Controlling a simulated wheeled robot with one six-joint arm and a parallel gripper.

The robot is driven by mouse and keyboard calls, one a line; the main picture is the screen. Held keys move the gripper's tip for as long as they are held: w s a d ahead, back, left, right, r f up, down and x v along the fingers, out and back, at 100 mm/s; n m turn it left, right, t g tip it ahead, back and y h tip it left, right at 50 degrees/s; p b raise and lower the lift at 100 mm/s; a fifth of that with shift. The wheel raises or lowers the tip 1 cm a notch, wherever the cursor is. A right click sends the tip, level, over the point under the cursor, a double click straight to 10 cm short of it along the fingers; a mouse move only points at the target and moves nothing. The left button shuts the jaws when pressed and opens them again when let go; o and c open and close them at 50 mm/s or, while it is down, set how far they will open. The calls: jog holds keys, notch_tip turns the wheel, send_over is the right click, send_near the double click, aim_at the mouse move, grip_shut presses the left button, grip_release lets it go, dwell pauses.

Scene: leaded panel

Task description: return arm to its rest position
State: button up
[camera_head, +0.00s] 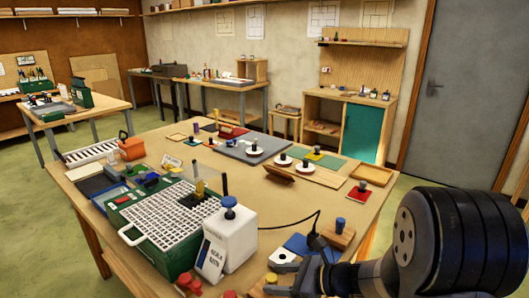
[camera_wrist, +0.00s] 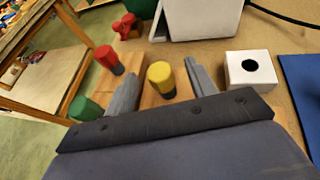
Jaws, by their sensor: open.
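My gripper (camera_wrist: 161,66) is open, its two grey fingers apart on either side of a yellow-capped peg (camera_wrist: 162,78). I cannot tell whether the fingers touch the peg. A red-capped peg (camera_wrist: 108,58) and a green-capped peg (camera_wrist: 84,108) stand just left of the fingers, by a wooden block (camera_wrist: 128,55). In the head view, my arm (camera_head: 375,272) reaches in from the lower right, low over the table's front edge.
A white box with a blue knob (camera_head: 228,238) and a green case with a white grid (camera_head: 165,215) stand left of my arm. A white block with a dark hole (camera_wrist: 250,70) and a blue mat (camera_wrist: 302,95) lie to the right in the wrist view. A black cable (camera_head: 290,222) crosses the table (camera_head: 250,190).

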notch_tip(320, 180, up, 9)
jog(key=p, duration=0.7)
jog(key=shift+s, duration=0.1)
